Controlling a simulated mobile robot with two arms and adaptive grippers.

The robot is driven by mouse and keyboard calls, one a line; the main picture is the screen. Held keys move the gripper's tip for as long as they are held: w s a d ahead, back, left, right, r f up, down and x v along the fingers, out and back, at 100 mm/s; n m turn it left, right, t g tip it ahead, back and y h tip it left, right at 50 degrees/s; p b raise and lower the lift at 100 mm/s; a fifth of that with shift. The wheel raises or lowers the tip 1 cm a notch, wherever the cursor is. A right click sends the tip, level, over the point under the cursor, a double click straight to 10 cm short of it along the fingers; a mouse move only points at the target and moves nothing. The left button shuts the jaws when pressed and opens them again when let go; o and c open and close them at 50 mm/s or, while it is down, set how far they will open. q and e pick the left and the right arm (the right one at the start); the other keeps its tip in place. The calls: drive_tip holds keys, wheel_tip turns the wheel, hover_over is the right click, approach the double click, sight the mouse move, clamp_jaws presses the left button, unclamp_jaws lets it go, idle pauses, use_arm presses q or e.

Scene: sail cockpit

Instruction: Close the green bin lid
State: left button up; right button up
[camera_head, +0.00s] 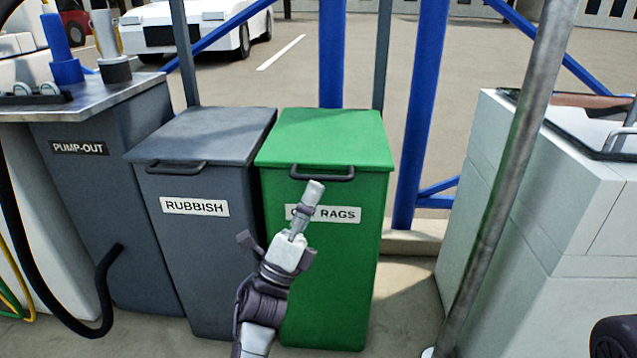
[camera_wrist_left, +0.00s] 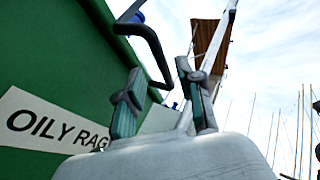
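The green bin (camera_head: 335,290) stands in the middle of the head view, with a white label partly hidden by my gripper. Its green lid (camera_head: 325,130) lies flat across the top, with no gap visible. The dark lid handle (camera_head: 322,174) is at the front edge and also shows in the left wrist view (camera_wrist_left: 148,42). My left gripper (camera_head: 314,190) is just below the handle, in front of the label. In the wrist view its two fingers (camera_wrist_left: 160,78) are apart with nothing between them. I cannot tell whether it touches the bin. My right gripper is not in view.
A grey rubbish bin (camera_head: 208,260) with its lid down stands close on the left, beside the pump-out unit (camera_head: 85,185) and its black hose. A metal pole (camera_head: 505,165) and a white cabinet (camera_head: 575,225) are on the right. Blue posts (camera_head: 421,110) rise behind.

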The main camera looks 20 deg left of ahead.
use_arm(q)
drive_tip(key=v, duration=0.9)
drive_tip(key=shift+f, duration=0.1)
